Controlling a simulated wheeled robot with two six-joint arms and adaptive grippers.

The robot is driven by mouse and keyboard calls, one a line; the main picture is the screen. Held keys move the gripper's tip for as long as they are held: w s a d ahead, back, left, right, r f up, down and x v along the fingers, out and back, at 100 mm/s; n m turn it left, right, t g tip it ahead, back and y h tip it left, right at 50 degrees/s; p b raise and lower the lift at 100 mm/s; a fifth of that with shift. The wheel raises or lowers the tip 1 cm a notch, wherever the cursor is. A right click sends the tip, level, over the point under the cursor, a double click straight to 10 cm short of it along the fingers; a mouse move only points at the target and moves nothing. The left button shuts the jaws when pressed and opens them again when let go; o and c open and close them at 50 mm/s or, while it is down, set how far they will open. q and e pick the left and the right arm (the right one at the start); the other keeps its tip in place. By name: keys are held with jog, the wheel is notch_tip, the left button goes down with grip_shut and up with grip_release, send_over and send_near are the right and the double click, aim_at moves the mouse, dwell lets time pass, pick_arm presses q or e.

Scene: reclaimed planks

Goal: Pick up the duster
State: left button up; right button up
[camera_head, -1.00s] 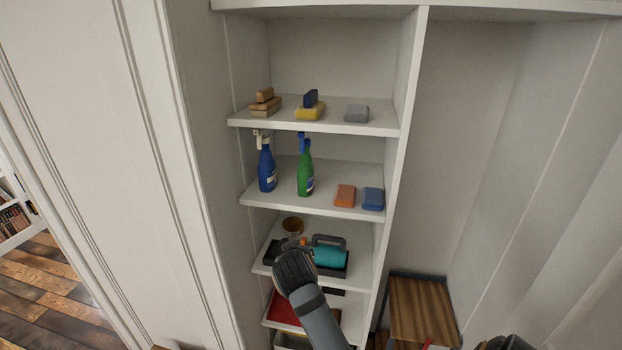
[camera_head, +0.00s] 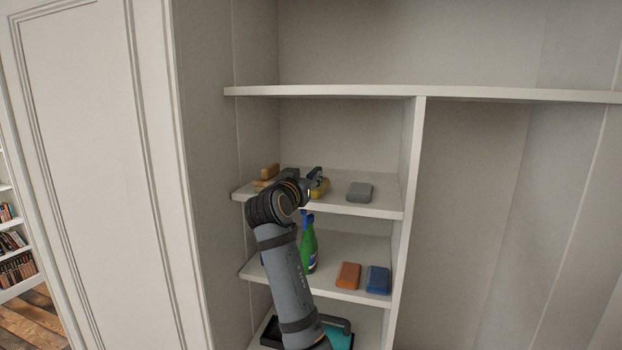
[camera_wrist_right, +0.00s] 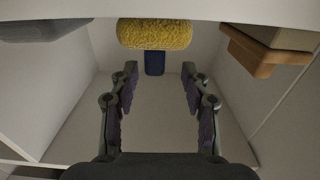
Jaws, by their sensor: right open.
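The duster appears to be the yellow, fuzzy block with a dark blue grip on top. It lies on the upper shelf (camera_head: 376,208), and its yellow part (camera_head: 321,187) is partly hidden behind my right gripper (camera_head: 312,182) in the head view. The right wrist view looks upside down. There the yellow part (camera_wrist_right: 155,34) is at the top, with the blue grip (camera_wrist_right: 154,63) below it. My right gripper (camera_wrist_right: 160,72) is open in front of it. The grip lines up between the fingers, which do not visibly touch it. My left gripper is not in view.
A grey block (camera_head: 359,192) lies to the right on the same shelf, and wooden blocks (camera_head: 268,173) lie to the left. Below stand a green spray bottle (camera_head: 309,248), an orange block (camera_head: 348,275) and a blue block (camera_head: 378,280). A shelf board (camera_head: 330,92) runs above.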

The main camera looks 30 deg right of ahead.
aim_at(315, 170)
jog(key=shift+d+f, duration=0.2)
jog(key=shift+d, duration=0.85)
jog(key=shift+w+d+r+p, duration=0.3)
jog(key=shift+d+p, duration=0.1)
jog(key=shift+p, duration=0.25)
jog(key=w+p, duration=0.1)
jog(key=w+d+p, duration=0.1)
jog(key=p, duration=0.1)
jog(key=shift+w+d+r, duration=0.2)
jog(key=shift+w+d, duration=0.1)
jog(key=shift+w, duration=0.05)
jog(key=shift+w+d+f, duration=0.15)
jog(key=shift+w+d, duration=0.05)
jog(key=shift+d, duration=0.05)
jog(key=shift+d+f, duration=0.2)
jog(key=shift+a+r, duration=0.1)
jog(key=shift+a, duration=0.05)
jog(key=c, duration=0.8)
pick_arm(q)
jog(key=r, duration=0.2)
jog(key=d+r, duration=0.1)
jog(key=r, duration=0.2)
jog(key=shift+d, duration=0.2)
pick_arm(e)
grip_shut()
